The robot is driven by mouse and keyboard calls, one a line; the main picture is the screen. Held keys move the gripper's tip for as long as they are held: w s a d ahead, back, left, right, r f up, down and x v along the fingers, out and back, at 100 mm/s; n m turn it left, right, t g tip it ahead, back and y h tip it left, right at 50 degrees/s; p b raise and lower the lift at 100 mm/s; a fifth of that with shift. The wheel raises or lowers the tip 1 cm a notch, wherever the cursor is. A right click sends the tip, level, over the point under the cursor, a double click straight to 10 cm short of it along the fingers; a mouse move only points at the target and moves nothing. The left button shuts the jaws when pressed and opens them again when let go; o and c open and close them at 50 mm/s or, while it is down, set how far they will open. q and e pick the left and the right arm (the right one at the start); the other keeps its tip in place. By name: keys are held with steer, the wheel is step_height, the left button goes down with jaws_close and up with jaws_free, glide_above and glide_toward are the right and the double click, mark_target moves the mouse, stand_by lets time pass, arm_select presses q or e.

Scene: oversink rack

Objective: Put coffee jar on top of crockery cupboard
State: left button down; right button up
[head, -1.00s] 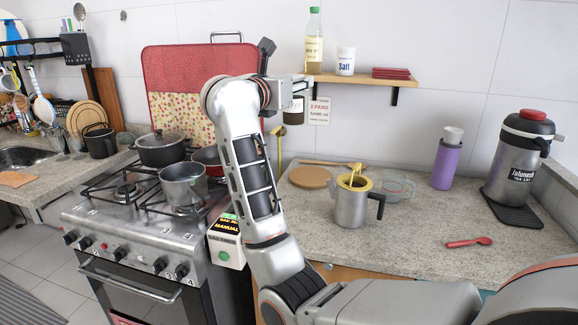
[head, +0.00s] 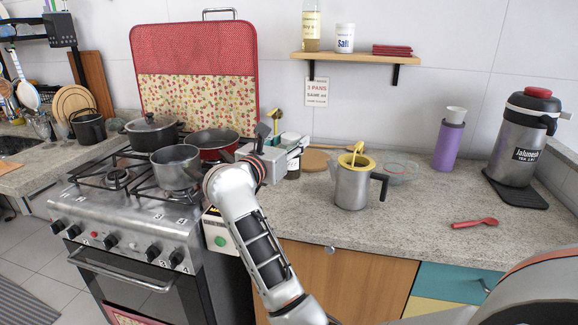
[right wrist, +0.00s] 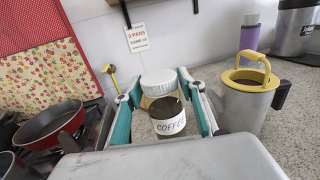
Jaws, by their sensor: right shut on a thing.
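The coffee jar (right wrist: 168,126) has a white label reading COFFEE and dark glass. My right gripper (right wrist: 168,112) is shut around it, with teal-lined fingers on both sides. In the head view the right gripper (head: 290,152) is low over the counter, between the stove and the steel jug. The jar's dark lower part (head: 293,170) shows there under the fingers. I cannot tell whether it touches the counter. Under the counter is a cupboard with a wooden door (head: 345,285). Nothing readable marks it as the crockery cupboard. My left gripper is not in view.
The steel jug with yellow rim (head: 352,187) stands just right of the gripper. A red pan (head: 212,143) and a steel pot (head: 175,167) are on the stove at left. A shelf (head: 350,57) hangs above. The counter's front right has free room around a red spoon (head: 475,223).

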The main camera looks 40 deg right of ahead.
mark_target(290, 164)
steer(key=shift+f+b, duration=0.5)
steer(key=shift+f, duration=2.65)
steer(key=o, duration=1.4)
